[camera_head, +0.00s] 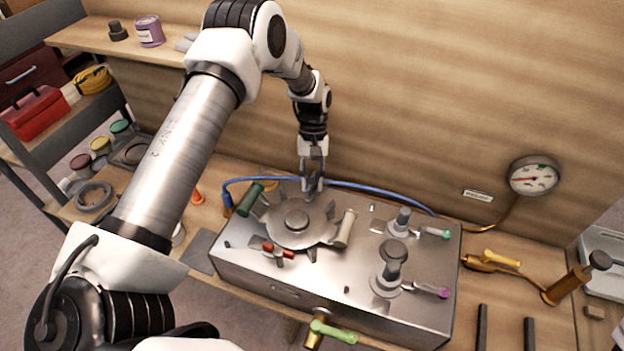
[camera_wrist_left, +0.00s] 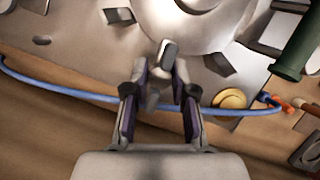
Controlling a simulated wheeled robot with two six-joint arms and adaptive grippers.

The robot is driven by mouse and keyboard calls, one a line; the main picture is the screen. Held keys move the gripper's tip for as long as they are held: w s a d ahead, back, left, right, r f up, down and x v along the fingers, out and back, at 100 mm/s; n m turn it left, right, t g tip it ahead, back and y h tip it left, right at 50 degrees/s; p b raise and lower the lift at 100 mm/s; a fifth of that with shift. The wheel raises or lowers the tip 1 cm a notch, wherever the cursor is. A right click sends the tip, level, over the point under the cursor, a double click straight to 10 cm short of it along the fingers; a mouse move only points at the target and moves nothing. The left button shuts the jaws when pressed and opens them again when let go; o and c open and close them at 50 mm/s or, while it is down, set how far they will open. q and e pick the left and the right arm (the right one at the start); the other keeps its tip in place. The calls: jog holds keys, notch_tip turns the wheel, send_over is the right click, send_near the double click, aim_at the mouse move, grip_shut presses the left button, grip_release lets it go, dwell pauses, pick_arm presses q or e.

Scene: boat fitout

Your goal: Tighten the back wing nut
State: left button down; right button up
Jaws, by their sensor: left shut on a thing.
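A round metal hatch cover (camera_head: 297,224) with tabs around its rim lies on top of the steel box (camera_head: 400,310). My left gripper (camera_head: 312,184) reaches down from above at the back edge of the cover. In the left wrist view the gripper (camera_wrist_left: 160,82) has its two fingers on either side of the small grey back wing nut (camera_wrist_left: 167,52), and it is shut on it. The fingers partly hide the nut, and the head view barely shows it. A red-handled wing nut (camera_head: 277,251) sits at the front of the cover. My right gripper is out of view.
A green handle (camera_head: 249,199) and a beige handle (camera_head: 345,228) stand beside the cover. Valves with green (camera_head: 435,232) and magenta (camera_head: 432,291) levers are on the right. A gauge (camera_head: 533,176) is on the wall.

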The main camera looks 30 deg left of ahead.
pick_arm(q)
jog(key=c, duration=1)
grip_release()
jog(key=shift+f, duration=0.1)
jog(key=shift+o, duration=0.2)
jog(key=v, duration=1.2)
jog(key=shift+s, duration=0.1)
